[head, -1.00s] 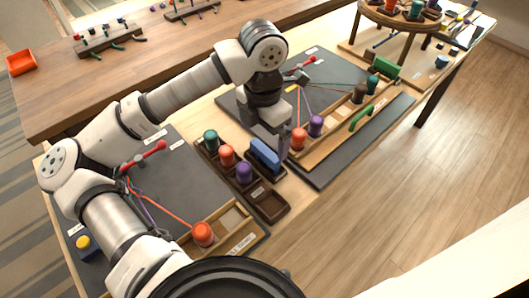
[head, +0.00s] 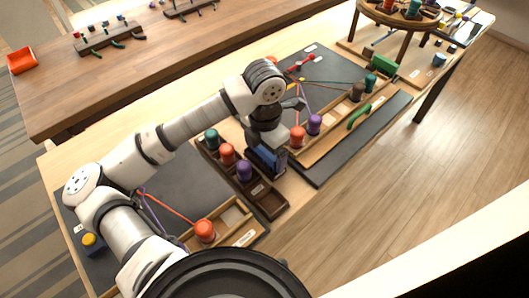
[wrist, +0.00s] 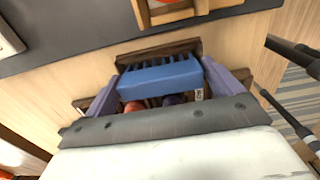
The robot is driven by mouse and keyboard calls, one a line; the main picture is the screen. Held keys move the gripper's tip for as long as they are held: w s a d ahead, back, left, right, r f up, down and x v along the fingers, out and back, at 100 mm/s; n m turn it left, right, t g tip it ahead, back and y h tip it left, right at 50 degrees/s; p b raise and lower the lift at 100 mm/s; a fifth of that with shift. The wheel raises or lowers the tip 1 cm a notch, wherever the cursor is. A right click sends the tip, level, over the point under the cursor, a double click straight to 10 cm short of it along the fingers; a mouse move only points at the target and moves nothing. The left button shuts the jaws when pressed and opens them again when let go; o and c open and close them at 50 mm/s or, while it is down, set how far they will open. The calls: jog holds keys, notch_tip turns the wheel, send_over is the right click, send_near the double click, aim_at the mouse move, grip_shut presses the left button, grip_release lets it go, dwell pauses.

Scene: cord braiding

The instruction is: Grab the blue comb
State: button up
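The blue comb (head: 264,160) sits in the dark wooden holder on the table, partly hidden by my gripper in the head view. In the wrist view the comb (wrist: 160,78) lies crosswise, with dark slots behind it. My gripper (wrist: 162,68) is down over the comb. Its two purple-grey fingers stand wide apart, one at each end of the comb. I see no clear sign that they press on it. In the head view the fingers are mostly hidden by the wrist.
Teal, orange and purple bobbins (head: 228,154) stand in the dark rack (head: 269,202) just left of the comb. A board (head: 325,75) with cords and more bobbins lies to the right. Another board (head: 190,180) lies under my arm. A green handle (head: 359,116) is further right.

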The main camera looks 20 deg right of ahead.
jog(key=c, duration=0.6)
jog(key=shift+c, duration=0.2)
